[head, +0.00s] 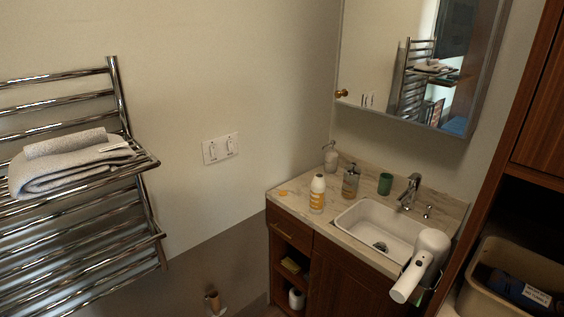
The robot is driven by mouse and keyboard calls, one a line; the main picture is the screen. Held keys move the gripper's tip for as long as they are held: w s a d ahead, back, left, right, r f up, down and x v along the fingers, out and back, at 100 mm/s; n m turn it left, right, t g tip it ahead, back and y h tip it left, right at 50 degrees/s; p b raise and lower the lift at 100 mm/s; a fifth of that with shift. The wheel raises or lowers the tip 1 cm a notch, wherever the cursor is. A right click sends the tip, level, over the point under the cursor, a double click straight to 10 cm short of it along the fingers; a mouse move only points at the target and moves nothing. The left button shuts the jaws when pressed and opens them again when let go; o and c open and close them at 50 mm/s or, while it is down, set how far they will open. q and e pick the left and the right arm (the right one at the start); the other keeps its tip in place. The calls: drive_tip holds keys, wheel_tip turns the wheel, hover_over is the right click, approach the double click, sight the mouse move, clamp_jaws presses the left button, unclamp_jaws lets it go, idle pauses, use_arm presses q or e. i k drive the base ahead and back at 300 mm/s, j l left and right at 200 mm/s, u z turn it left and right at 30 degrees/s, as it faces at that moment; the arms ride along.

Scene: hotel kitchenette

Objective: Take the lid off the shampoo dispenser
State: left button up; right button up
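Two pump bottles stand on the marble counter (288,199) left of the sink: a pale one (330,159) at the back by the wall, and a grey-brown one (350,184) with a dark pump top nearer the basin. I cannot tell which is the shampoo dispenser. Both stand upright with their tops on. A white bottle (317,196) with an orange label stands upright in front of them. Neither of my grippers is in view.
A green cup (385,183) stands behind the white sink (365,222), near the tap (410,190). A white hair-dryer-like object (425,262) is at the counter's front right. A small orange item lies at the counter's left. A chrome towel rack (115,100) is at left.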

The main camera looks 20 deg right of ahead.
sight(352, 170)
drive_tip(key=i+j+z, duration=0.1)
drive_tip(key=i+z, duration=0.15)
drive_tip(key=i, duration=0.2)
drive_tip(key=i+j+z, duration=0.2)
drive_tip(key=i, duration=0.2)
